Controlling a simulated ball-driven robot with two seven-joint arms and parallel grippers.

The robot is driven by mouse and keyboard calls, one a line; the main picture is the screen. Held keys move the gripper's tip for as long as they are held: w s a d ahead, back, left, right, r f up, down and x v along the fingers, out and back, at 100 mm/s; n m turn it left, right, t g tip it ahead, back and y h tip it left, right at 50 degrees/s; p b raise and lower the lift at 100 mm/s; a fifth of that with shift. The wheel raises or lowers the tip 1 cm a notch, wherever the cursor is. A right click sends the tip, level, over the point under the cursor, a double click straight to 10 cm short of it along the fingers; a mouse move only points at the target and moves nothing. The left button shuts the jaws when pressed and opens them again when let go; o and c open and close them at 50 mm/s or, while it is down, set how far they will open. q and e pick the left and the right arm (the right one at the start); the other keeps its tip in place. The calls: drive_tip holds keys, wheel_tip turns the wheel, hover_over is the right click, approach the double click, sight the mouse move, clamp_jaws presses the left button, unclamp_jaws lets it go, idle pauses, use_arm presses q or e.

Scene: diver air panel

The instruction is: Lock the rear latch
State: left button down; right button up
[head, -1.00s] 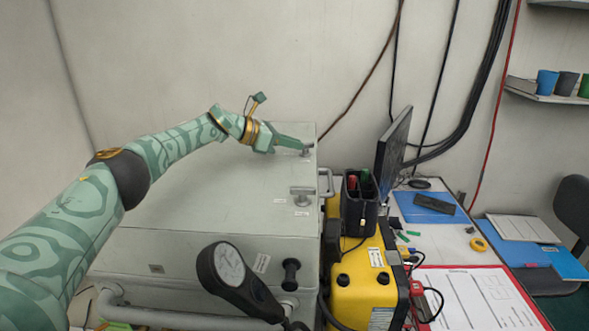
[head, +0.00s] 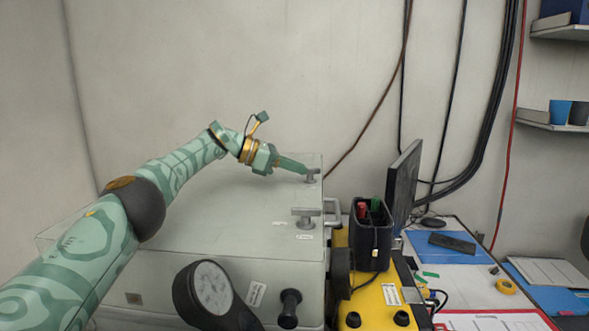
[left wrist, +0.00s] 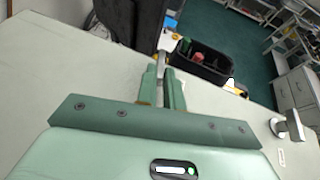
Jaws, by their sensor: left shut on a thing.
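The grey panel case (head: 200,222) has two T-shaped metal latches on its top near the right edge. The rear latch (head: 312,177) is at the far right corner. My left gripper (head: 304,170) reaches over the top from the left and is shut on this latch. In the left wrist view, the rear latch (left wrist: 161,62) shows as a grey metal bar between the two green fingers of my left gripper (left wrist: 162,84). The front latch (head: 305,214) stands nearer and free; it also shows in the left wrist view (left wrist: 289,126). My right gripper is not in view.
A round gauge (head: 211,288) and a black knob (head: 289,306) are at the case's front. Right of the case stand a yellow unit (head: 350,307), a black caddy (head: 371,235) and a monitor (head: 403,187). The case top's middle is clear.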

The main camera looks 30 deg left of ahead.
use_arm(q)
drive_tip(key=c, duration=1.5)
unclamp_jaws()
drive_tip(key=shift+d, duration=0.1)
drive_tip(key=p+v, duration=0.2)
drive_tip(key=v, duration=1.4)
drive_tip(key=shift+p, duration=0.4)
